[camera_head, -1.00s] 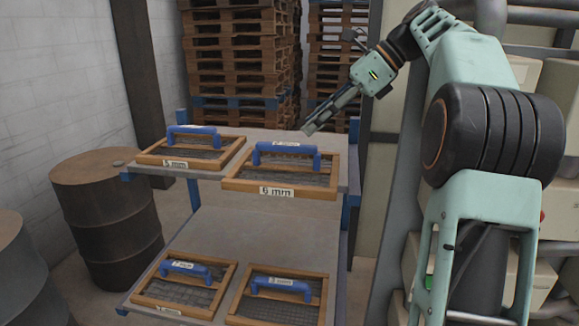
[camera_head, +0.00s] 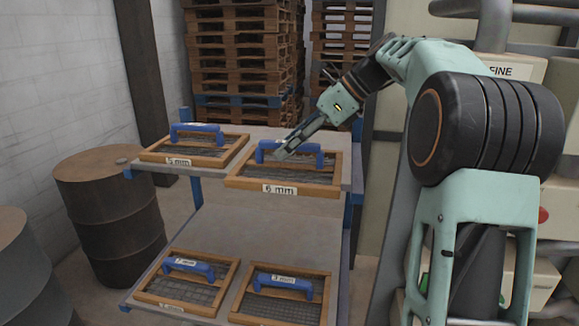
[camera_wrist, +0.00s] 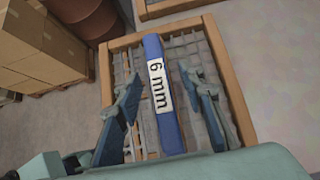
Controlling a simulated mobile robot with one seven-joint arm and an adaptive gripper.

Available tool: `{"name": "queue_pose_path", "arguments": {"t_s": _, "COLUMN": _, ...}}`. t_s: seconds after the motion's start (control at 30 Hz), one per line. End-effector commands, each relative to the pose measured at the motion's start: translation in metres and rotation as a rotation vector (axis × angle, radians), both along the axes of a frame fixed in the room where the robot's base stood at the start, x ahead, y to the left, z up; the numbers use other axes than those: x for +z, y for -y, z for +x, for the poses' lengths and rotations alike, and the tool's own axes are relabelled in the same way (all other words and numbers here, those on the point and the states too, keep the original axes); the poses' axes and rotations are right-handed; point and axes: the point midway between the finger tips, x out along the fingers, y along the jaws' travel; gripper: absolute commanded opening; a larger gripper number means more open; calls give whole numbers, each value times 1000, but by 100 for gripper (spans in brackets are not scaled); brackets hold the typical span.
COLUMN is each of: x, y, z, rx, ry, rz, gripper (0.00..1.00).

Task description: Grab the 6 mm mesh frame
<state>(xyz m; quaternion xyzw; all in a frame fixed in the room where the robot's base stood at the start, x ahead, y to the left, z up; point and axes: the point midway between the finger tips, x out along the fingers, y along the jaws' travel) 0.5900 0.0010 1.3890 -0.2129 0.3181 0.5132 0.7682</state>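The 6 mm mesh frame (camera_head: 318,192) lies on the right of the upper shelf, a wooden frame with grey mesh, a blue handle and a white "6 mm" label on its front bar. My gripper (camera_head: 280,155) is over it at the handle, pointing down and left. In the wrist view, the blue handle (camera_wrist: 172,135) with its "6 mm" label lies between the two fingers of my gripper (camera_wrist: 162,85). The fingers are open, with a visible gap on each side of the handle. In the head view, the gripper hides part of the handle.
A 5 mm frame (camera_head: 152,157) lies left on the upper shelf (camera_head: 262,133). Two more handled frames, left (camera_head: 178,308) and right (camera_head: 275,320), lie on the lower shelf (camera_head: 270,230). A rusty barrel (camera_head: 112,215) stands left. Pallets (camera_head: 240,60) are stacked behind.

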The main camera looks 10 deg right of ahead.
Motion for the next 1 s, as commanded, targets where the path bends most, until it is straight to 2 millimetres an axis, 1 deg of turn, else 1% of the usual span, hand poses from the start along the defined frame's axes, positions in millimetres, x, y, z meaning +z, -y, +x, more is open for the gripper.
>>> {"name": "queue_pose_path", "arguments": {"t_s": 0.03, "x": 0, "y": 0, "z": 0, "rx": 0, "ry": 0, "rz": 0, "gripper": 35}}
{"name": "queue_pose_path", "arguments": {"t_s": 0.3, "x": 0, "y": 0, "z": 0, "rx": -1, "ry": -1, "rz": 0, "gripper": 5}}
{"name": "queue_pose_path", "arguments": {"t_s": 0.37, "x": 0, "y": 0, "z": 0, "rx": -1, "ry": -1, "rz": 0, "gripper": 0}}
{"name": "queue_pose_path", "arguments": {"t_s": 1.0, "x": 3, "y": 0, "z": 0, "rx": -1, "ry": 3, "rz": 1, "gripper": 0}}
